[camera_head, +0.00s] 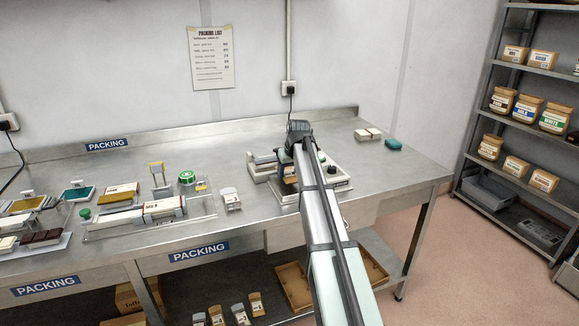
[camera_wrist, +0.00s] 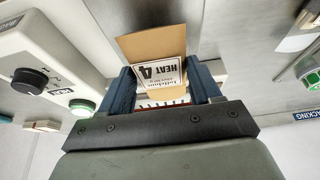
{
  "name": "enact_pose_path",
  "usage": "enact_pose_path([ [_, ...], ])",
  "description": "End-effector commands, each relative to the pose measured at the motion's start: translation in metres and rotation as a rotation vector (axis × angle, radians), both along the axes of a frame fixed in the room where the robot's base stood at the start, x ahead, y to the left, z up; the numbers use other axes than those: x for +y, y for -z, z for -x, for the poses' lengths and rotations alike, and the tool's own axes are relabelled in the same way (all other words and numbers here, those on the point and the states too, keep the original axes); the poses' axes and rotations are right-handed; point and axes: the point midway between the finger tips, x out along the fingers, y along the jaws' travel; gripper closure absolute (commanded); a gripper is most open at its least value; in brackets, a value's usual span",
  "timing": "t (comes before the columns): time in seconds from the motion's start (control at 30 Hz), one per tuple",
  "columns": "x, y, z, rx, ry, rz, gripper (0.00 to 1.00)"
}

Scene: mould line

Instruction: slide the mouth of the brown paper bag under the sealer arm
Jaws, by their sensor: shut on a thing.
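The brown paper bag (camera_wrist: 150,44) is between the two blue fingers of my gripper (camera_wrist: 162,85) in the wrist view, and the gripper is shut on it. A white label reading "HEAT 4" faces the camera. In the head view my gripper (camera_head: 299,132) is over the sealer, and a small brown patch of the bag (camera_head: 289,171) shows beside my arm. The white sealer (camera_head: 337,178) sits on the steel bench; its body (camera_wrist: 50,50), with black knob and green button, is left of the bag in the wrist view. My arm hides much of the sealer, so I cannot tell whether the bag's mouth is under its arm.
A small filled packet (camera_head: 231,199) stands on the bench left of the sealer. A clear tray (camera_head: 150,226) with a long mould device lies further left.

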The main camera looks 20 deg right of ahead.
Motion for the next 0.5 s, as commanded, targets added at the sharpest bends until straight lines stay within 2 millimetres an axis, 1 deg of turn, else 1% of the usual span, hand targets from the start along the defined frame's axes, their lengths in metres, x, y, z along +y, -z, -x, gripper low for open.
enact_pose_path([
  [0.13, 0.0, 0.012, -0.001, 0.001, 0.0, 0.0, 0.68],
  [0.2, 0.0, 0.011, -0.01, 0.0, 0.0, 0.0, 0.68],
  [0.5, 0.0, 0.011, -0.034, 0.0, 0.0, 0.0, 0.68],
])
